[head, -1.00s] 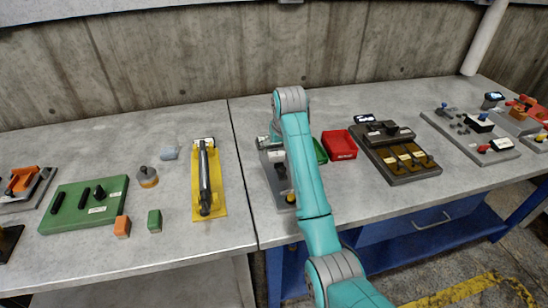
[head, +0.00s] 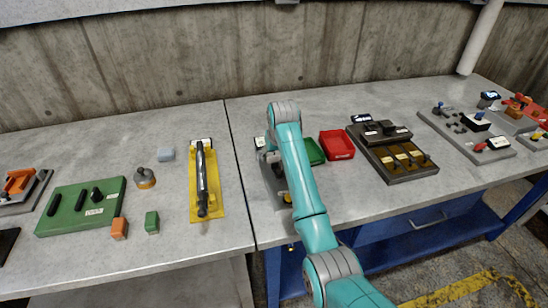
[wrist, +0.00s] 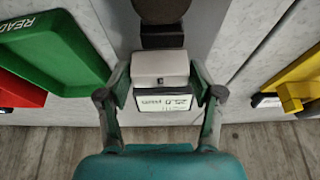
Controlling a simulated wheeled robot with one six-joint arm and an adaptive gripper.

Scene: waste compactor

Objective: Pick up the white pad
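A small white pad (wrist: 160,64), a pale block, shows in the wrist view at the middle, just above a little display in the picture. My gripper (wrist: 160,76) has one fingertip on each side of it, with what looks like a narrow gap; firm contact does not show. In the head view my arm hides the pad and my gripper, over the grey fixture (head: 271,178) at the left end of the right table.
A dark round part (wrist: 162,10) stands close to the pad. A green bin (head: 314,151) and a red bin (head: 337,145) are right of my arm. A yellow fixture (head: 206,208) is to the left. The concrete wall (head: 180,60) runs behind the tables.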

